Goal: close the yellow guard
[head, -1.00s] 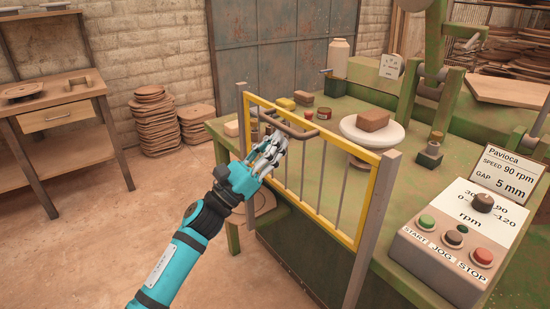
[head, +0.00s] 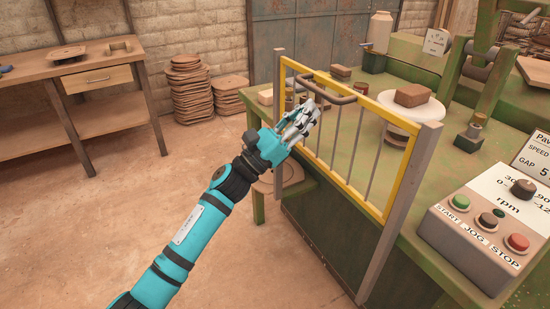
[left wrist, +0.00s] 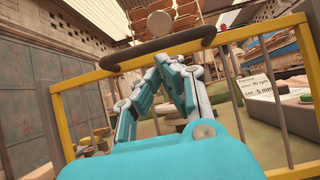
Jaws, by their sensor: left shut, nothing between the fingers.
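The yellow guard (head: 379,112) is a barred frame standing upright between two grey posts at the front edge of the green machine table. Its brown handle (head: 341,99) is a bar along the top rail. My left gripper (head: 312,112) is shut and empty, in front of the guard near the handle. In the left wrist view my fingers (left wrist: 176,66) point up at the brown handle (left wrist: 178,45), just below it. I cannot tell whether they touch it. The guard's frame (left wrist: 44,112) spans that view. My right gripper is not in view.
A control box (head: 484,235) with green, black and red buttons stands at the right. A brown block (head: 412,95) rests on a white round plate (head: 418,112) behind the guard. A wooden workbench (head: 95,77) and stacked boards (head: 191,90) stand at the left. The floor there is clear.

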